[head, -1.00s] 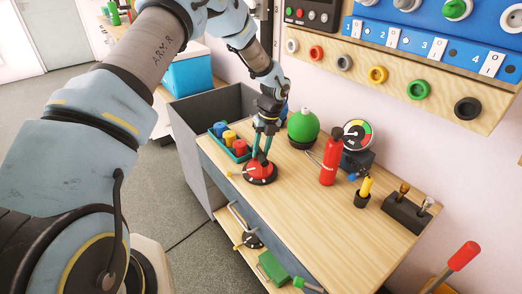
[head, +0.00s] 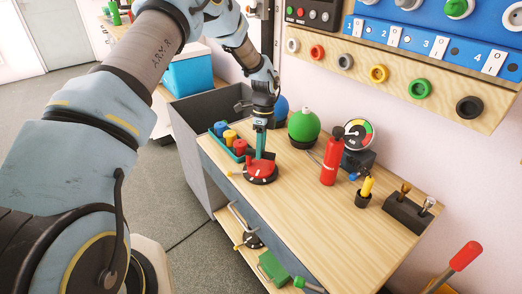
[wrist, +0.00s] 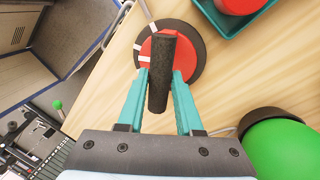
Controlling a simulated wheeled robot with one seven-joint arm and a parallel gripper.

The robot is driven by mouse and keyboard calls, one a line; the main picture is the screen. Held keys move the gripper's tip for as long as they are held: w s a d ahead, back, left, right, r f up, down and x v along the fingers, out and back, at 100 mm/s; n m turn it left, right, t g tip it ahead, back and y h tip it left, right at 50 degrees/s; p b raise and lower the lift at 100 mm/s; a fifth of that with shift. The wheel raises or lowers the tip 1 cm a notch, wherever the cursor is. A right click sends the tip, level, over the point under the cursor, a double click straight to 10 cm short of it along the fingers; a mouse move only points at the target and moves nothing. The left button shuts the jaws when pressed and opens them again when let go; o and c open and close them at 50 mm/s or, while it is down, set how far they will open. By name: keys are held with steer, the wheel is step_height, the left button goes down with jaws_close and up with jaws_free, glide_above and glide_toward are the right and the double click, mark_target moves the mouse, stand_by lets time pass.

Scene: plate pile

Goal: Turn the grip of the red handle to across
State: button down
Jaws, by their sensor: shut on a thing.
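The red handle (head: 261,173) is a round red knob on a black disc base at the left end of the wooden bench top. In the wrist view its red face (wrist: 183,57) shows around a thick black grip bar (wrist: 162,72). The bar runs nearly up and down in that picture, between the teal fingers. White marks (wrist: 141,58) lie on the left of the black base. My gripper (head: 262,156) stands above the knob, pointing down, and is shut on the grip. In the head view the fingers overlap and hide the grip.
A teal tray (head: 243,157) with blue, yellow and red pieces stands close behind-left of the knob. A green ball (head: 304,125) sits to the right, then a red bottle (head: 331,162) and a gauge (head: 358,135).

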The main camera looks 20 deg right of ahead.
mark_target(259, 162)
steer(key=n+h, duration=0.1)
steer(key=n, duration=0.4)
steer(key=shift+n+g+b, duration=0.3)
steer(key=shift+n+b, duration=0.05)
steer(key=shift+n, duration=0.05)
stand_by(0.4)
steer(key=c, duration=0.6)
jaws_free()
steer(key=shift+a, duration=0.1)
steer(key=shift+r, duration=0.1)
steer(key=r, duration=0.3)
steer(key=w+r+b, duration=0.1)
steer(key=r, duration=0.3)
steer(key=w+r, duration=0.1)
steer(key=r, duration=0.2)
steer(key=shift+d+r+b, duration=0.2)
steer(key=shift+b, duration=0.15)
